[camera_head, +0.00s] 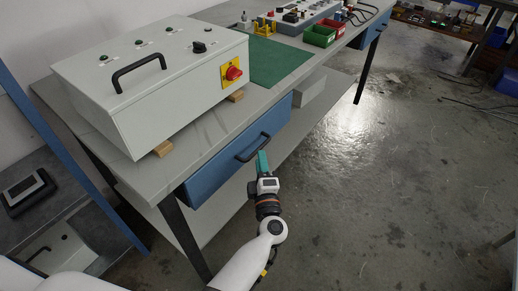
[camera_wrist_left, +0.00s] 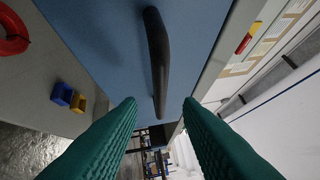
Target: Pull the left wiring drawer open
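The left wiring drawer (camera_head: 235,155) has a blue front under the grey workbench and looks shut. Its black bar handle (camera_head: 252,147) sits near the drawer's right half. My left gripper (camera_head: 262,160) is just in front of the handle, at its right end in the head view. In the left wrist view the blue drawer front (camera_wrist_left: 105,50) and the black handle (camera_wrist_left: 157,60) are ahead. The green fingers of my left gripper (camera_wrist_left: 160,108) are apart, with the handle's line between them. Nothing is held, and I cannot tell whether they touch the handle. My right gripper is not in view.
A grey control box (camera_head: 155,85) with a red knob stands on the workbench (camera_head: 210,130) above the drawer. A green mat (camera_head: 275,60), red bin (camera_head: 319,36) and green bin (camera_head: 332,24) are farther along. The floor (camera_head: 380,170) in front of the drawer is clear.

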